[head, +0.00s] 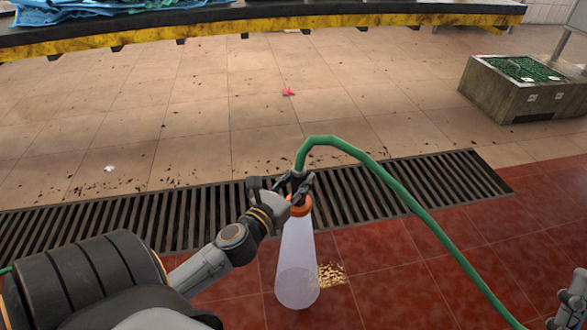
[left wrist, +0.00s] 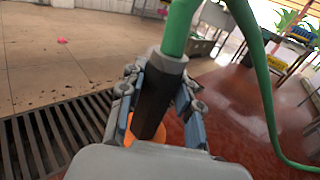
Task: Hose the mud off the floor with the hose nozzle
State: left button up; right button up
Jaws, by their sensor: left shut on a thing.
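My left gripper (head: 294,188) is shut on the hose nozzle, whose orange tip (head: 301,208) points down at the floor. In the left wrist view the black nozzle body (left wrist: 155,98) sits between the fingers of my left gripper (left wrist: 153,92). A pale, see-through spray cone comes from the tip and lands on the red tiles. A small yellow-brown speckled patch of mud (head: 332,274) lies just right of the spray's foot. The green hose (head: 392,184) arches from the nozzle to the lower right. Part of my right arm (head: 570,306) shows at the lower right; its jaws are not clear.
A slotted floor drain (head: 418,184) crosses between red tiles (head: 420,295) and beige tiles (head: 190,88). Dark debris and a pink scrap (head: 288,91) lie on the beige side. A stone block with a green top (head: 520,97) stands at right. A yellow-edged platform (head: 270,22) spans the back.

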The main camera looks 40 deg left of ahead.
pick_arm(q)
jog(key=shift+w+d+p, duration=0.35)
jog(key=shift+w+d, duration=0.2)
jog(key=shift+w, duration=0.2)
jog(key=w+d+p, duration=0.2)
jog(key=w+d, duration=0.9)
jog(key=w, duration=0.3)
jog(key=shift+w+d, duration=0.2)
jog(key=shift+w, duration=0.05)
pick_arm(e)
jog(key=w+f+g+h, duration=0.3)
jog(key=w+f+g, duration=0.2)
jog(key=f+g, duration=0.3)
notch_tip(320, 180, down, 4)
jog(key=shift+w+f+g, duration=0.1)
jog(key=shift+w+g, duration=0.2)
jog(key=shift+w, duration=0.05)
jog(key=shift+d, duration=0.1)
dwell(0.8)
